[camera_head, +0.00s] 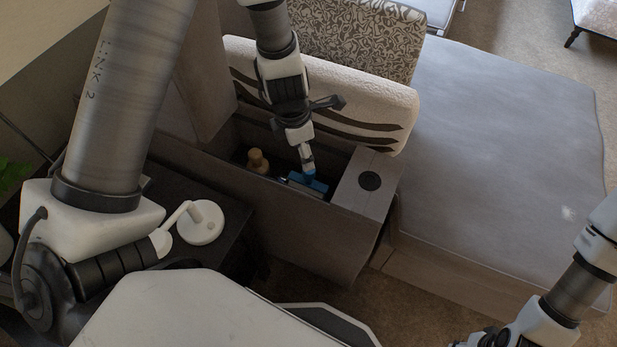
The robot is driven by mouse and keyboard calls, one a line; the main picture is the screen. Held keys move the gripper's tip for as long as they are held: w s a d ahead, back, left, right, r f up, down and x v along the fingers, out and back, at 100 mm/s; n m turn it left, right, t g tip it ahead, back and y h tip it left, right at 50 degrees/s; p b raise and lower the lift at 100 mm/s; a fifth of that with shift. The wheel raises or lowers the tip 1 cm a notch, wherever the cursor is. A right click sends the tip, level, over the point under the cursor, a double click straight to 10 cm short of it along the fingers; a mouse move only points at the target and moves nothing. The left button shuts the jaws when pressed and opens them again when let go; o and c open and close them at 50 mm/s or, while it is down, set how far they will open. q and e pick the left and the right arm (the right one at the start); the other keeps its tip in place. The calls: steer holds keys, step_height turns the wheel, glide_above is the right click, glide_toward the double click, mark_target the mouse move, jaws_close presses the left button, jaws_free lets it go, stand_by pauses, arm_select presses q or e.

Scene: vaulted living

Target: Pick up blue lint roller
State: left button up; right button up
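A blue object (318,186), which looks like the blue lint roller, lies low in the open storage compartment (300,222) of the sofa's arm unit. Only part of it shows. My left gripper (308,168) points down into the compartment, with its tips at the blue object. They overlap it in this view; whether they hold it, I cannot tell. My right arm comes in at the lower right, and its gripper (490,338) is cut off by the bottom edge, far from the compartment.
A tan bottle-like object (258,161) stands in the compartment left of the blue object. The compartment walls surround the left gripper closely. A striped cushion (345,95) leans behind it. A white lamp (203,222) stands on a dark side table. The grey sofa seat (500,140) is clear.

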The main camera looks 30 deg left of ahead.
mark_target(308, 181)
arm_select(q)
steer(key=shift+w+a+f+b, duration=0.15)
steer(key=shift+w+f+b, duration=0.1)
steer(key=shift+f, duration=0.4)
steer(key=shift+w+a+f+b, duration=0.1)
steer(key=shift+w+f+b, duration=0.15)
steer(key=shift+f, duration=0.35)
step_height(308, 181, down, 2)
steer(key=shift+d+b, duration=0.15)
steer(key=shift+b, duration=0.95)
steer(key=f+b, duration=0.3)
steer(key=d+f+b, duration=0.1)
steer(key=f+b, duration=0.1)
steer(key=shift+w, duration=0.25)
steer(key=shift+r, duration=0.1)
jaws_close()
arm_select(e)
step_height(308, 181, down, 9)
steer(key=shift+w+a+f, duration=0.15)
steer(key=shift+w+a, duration=0.05)
steer(key=shift+w, duration=0.15)
